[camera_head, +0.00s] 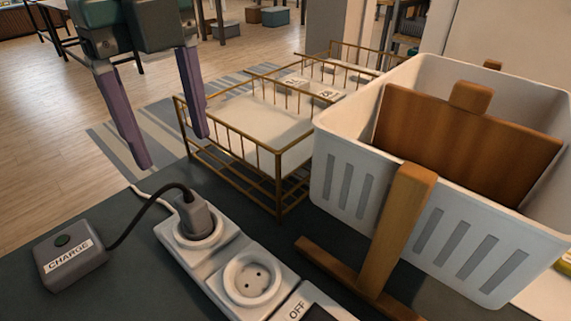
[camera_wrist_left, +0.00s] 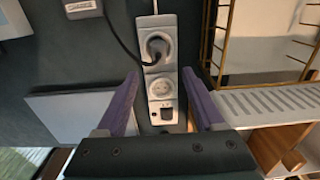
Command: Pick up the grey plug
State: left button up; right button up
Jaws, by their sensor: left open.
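The grey plug (camera_head: 195,213) sits in the far socket of a white power strip (camera_head: 228,247). A dark cord runs from it to a grey box (camera_head: 70,260) marked CHARGE. In the left wrist view the plug (camera_wrist_left: 157,46) is near the top centre, beyond the fingertips. My left gripper (camera_head: 170,150) is open and empty, with its purple fingers pointing down above and behind the plug in the head view. In the left wrist view its fingers (camera_wrist_left: 160,74) lie on either side of the strip. My right gripper is not in view.
The strip's second socket (camera_head: 251,280) is empty, and a switch marked OFF (camera_head: 297,310) is nearer. A white basket (camera_head: 345,160) with a wooden board (camera_head: 460,135) and a wooden stand (camera_head: 398,225) are right.

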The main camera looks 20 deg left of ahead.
aim_at(189, 200)
pick_arm(q)
jog(key=shift+w+a+f, duration=0.15)
jog(key=shift+f, duration=0.35)
jog(key=shift+f+b, duration=0.2)
jog(key=shift+b, duration=0.15)
notch_tip(189, 200, down, 4)
jog(key=shift+a+b, duration=0.1)
jog(key=shift+b, duration=0.3)
jog(key=f+b, duration=0.1)
jog(key=f, duration=0.4)
jog(key=shift+s+f, duration=0.1)
jog(key=shift+s, duration=0.1)
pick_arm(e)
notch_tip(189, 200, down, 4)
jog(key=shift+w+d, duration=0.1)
pick_arm(q)
jog(key=shift+c, duration=0.2)
grip_shut()
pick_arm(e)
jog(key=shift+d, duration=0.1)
